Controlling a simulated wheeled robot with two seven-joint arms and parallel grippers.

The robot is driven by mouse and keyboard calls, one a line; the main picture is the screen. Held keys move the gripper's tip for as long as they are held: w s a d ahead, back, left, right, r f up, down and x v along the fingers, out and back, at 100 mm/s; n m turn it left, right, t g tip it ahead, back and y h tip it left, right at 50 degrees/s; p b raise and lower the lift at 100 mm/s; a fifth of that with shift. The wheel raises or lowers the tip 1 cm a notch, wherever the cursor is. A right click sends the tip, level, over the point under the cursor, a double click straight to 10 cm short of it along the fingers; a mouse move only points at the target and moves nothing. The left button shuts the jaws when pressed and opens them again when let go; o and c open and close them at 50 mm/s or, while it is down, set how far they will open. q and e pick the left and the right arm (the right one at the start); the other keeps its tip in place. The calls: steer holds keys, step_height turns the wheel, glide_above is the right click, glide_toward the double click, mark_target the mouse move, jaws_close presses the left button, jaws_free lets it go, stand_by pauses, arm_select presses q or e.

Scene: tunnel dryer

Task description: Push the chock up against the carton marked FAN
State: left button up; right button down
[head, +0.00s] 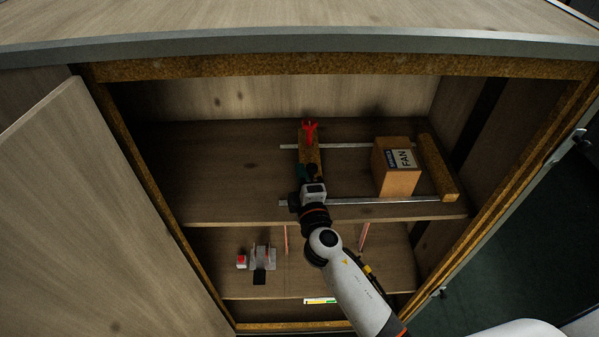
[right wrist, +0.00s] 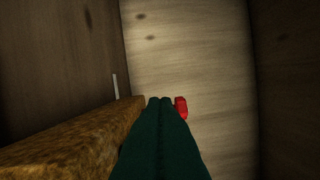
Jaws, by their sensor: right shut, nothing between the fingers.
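The chock (head: 312,155) is a brown wooden bar with a red handle (head: 309,130) at its far end. It lies on the upper shelf, left of the carton marked FAN (head: 398,178), with a clear gap between them. My right gripper (head: 305,172) is shut and empty at the chock's near part, and its dark green fingers partly cover it. In the right wrist view, the shut fingers (right wrist: 160,102) are beside a brown bar (right wrist: 75,138), with the red handle (right wrist: 181,107) just past their tips. I cannot tell whether they touch it. My left gripper is not in view.
Two metal strips (head: 350,146) run across the shelf near the chock and carton. Another brown bar (head: 437,165) lies right of the carton. The upper shelf (head: 225,170) is bare on the left. A cabinet door (head: 85,210) stands open at left.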

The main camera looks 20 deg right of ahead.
steer(key=s+d, duration=0.1)
steer(key=d, duration=0.5)
steer(key=s+d, duration=0.2)
steer(key=d, duration=0.3)
steer(key=s+d, duration=0.1)
steer(key=d, duration=0.5)
steer(key=shift+s+d, duration=0.15)
steer(key=shift+d, duration=0.15)
steer(key=shift+s+f+b, duration=0.1)
steer(key=shift+s+b, duration=0.2)
steer(key=shift+b, duration=0.05)
steer(key=s+b, duration=0.3)
steer(key=s, duration=0.8)
steer(key=shift+s+a+b, duration=0.2)
steer(key=shift+a+b, duration=0.1)
steer(key=shift+a, duration=0.15)
